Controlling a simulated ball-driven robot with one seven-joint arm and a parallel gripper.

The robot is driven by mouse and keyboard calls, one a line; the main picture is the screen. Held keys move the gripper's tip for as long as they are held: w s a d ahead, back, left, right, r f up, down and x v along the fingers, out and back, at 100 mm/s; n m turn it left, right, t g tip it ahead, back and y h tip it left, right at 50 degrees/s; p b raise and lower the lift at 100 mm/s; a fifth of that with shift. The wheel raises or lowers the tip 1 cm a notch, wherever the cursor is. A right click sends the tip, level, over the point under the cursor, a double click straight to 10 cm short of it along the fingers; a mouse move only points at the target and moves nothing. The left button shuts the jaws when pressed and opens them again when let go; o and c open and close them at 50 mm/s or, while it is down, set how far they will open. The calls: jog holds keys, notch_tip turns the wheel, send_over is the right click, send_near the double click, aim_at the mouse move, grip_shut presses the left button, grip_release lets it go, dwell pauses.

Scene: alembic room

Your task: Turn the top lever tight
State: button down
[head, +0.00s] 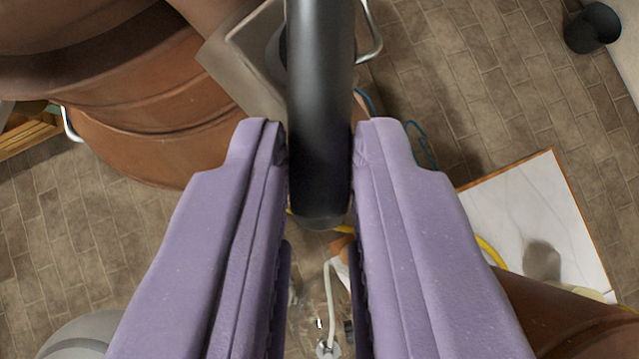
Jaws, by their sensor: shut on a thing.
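The lever (320,85) is a thick black bar with a rounded end. It comes down from the top middle of the head view. My gripper (320,165) has two purple fingers, one on each side of the lever near its rounded end. It is shut on the lever. A dark round part behind the lever sits on a grey-brown metal block (247,62). Where the lever joins it is mostly hidden by the lever itself.
Large copper-brown rounded vessels (140,120) fill the upper left. A white board with a brown edge (535,215) lies at the right. A black cylinder (592,28) is at the top right. Brown tiled floor (480,80) shows far below. A yellow hose (490,250) passes behind my right finger.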

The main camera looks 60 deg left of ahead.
jog(key=shift+w+d+f+n+g+y+b, duration=0.1)
jog(key=shift+w+d+n+g+y+b, duration=0.3)
jog(key=shift+n, duration=1.05)
jog(key=shift+w+d+f+n+g+y+b, duration=0.15)
jog(key=shift+w+n+g+y+b, duration=0.2)
jog(key=shift+n+y+b, duration=0.75)
jog(key=shift+w+d+f+n+g+y+b, duration=0.15)
jog(key=shift+w+n+g+y, duration=0.2)
jog(key=shift+n, duration=1.4)
jog(key=shift+w, duration=0.1)
jog(key=c, duration=1.1)
grip_release()
jog(key=shift+o, duration=0.2)
jog(key=p+v, duration=0.1)
jog(key=v, duration=0.7)
